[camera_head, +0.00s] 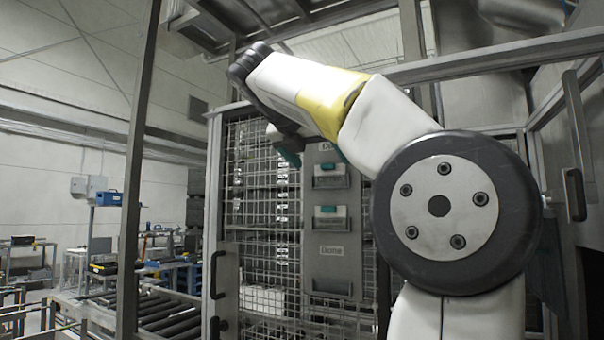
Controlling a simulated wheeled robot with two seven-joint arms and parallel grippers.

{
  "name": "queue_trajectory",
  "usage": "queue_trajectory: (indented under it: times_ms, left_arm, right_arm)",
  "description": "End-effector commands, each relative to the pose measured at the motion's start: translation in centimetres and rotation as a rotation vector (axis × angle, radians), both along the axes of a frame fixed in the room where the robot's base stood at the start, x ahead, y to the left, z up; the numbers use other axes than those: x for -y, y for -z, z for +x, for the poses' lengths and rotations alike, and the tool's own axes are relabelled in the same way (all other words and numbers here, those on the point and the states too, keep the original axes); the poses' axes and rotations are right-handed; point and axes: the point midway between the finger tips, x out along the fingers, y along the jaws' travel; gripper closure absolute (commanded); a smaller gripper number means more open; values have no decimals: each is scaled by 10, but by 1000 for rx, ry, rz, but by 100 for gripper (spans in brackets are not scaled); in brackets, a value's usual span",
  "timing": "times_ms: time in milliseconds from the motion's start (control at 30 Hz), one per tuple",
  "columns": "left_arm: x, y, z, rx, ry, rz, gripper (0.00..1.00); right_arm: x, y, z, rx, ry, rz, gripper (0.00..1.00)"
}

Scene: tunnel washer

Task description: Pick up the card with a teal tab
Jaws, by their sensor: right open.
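Two cards with teal tabs sit in holders on a grey panel in the middle of the view. The upper card with a teal tab (328,181) is just below my right gripper, and the lower card with a teal tab (330,221) is directly beneath it. My right gripper (314,156) is open, with teal fingertips apart, in front of the panel's top. It looks empty, and its body is partly hidden by my arm. I cannot tell its distance from the upper card. My left gripper is not in view.
The grey panel (331,271) is mounted on a wire mesh cage (262,245) with a dark handle (216,275) at left. A third holder (332,287) is low on the panel. A roller conveyor (165,314) and cluttered benches stand at left. A dark post (139,150) rises left of the cage.

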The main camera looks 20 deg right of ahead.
Motion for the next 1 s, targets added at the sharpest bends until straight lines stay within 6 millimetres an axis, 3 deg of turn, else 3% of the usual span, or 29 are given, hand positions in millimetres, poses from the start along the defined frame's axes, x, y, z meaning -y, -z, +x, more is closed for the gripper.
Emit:
queue_trajectory:
  times_ms: [200, 500, 833, 1000]
  left_arm:
    - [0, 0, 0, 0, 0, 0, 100]
    - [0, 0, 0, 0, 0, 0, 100]
    - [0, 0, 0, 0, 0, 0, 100]
    - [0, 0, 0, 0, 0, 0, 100]
  right_arm:
    - [23, 9, 19, -1, 2, 1, 2]
    - [26, 11, 22, 1, 1, 2, 2]
    - [26, 11, 22, 1, 1, 2, 66]
    - [26, 11, 22, 1, 1, 2, 66]
